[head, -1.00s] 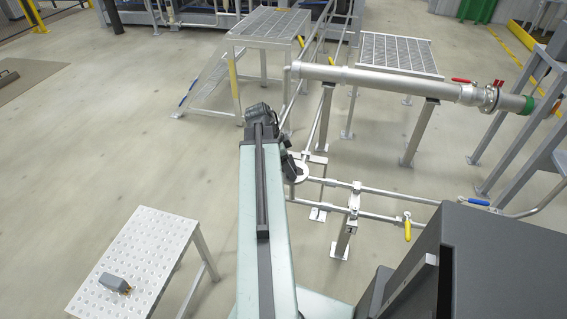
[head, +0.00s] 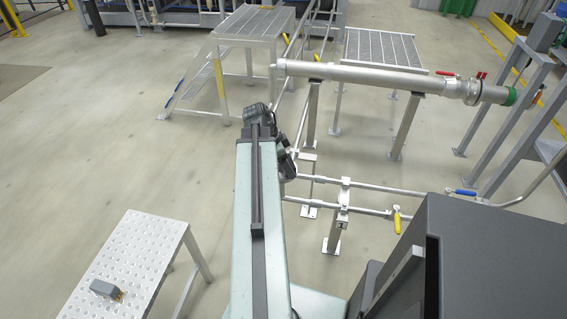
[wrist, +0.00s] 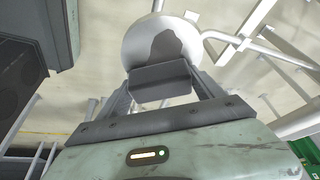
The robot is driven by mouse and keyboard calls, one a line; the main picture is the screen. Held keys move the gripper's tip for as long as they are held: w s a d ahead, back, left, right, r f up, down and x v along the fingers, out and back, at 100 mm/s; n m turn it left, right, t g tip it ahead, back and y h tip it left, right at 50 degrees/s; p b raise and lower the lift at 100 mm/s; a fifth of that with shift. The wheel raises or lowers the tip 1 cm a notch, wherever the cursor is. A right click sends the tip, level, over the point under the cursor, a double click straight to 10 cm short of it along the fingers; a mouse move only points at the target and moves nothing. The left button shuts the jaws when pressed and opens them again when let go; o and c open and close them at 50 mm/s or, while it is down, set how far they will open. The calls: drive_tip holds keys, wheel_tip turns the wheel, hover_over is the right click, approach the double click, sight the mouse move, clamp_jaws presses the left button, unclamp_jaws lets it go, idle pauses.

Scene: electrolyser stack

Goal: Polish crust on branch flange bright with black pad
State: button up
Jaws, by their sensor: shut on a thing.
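My gripper (wrist: 162,92) is shut on the black pad (wrist: 160,76), a dark block held between its two fingers in the wrist view. Just beyond the pad is the pale round face of the branch flange (wrist: 138,47). A dark grey patch, which looks like the crust (wrist: 174,46), spreads over its middle and right, directly above the pad's top edge. I cannot tell whether the pad touches the flange. In the head view my gripper (head: 285,165) is a dark shape at the arm's far end, and it hides the flange.
Thin pipes on a stand (head: 343,215) with a yellow valve handle (head: 397,220) run right of my gripper. A thick pipe (head: 375,76) crosses behind. A perforated table (head: 128,262) bearing a small grey brush-like tool (head: 106,289) stands front left.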

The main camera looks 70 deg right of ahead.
sight(280, 168)
drive_tip(key=shift+s+f, duration=0.1)
drive_tip(key=shift+s, duration=0.7)
drive_tip(key=shift+w, duration=0.15)
drive_tip(key=shift+w, duration=1.15)
drive_tip(key=shift+w+a, duration=0.25)
drive_tip(key=shift+w, duration=1.05)
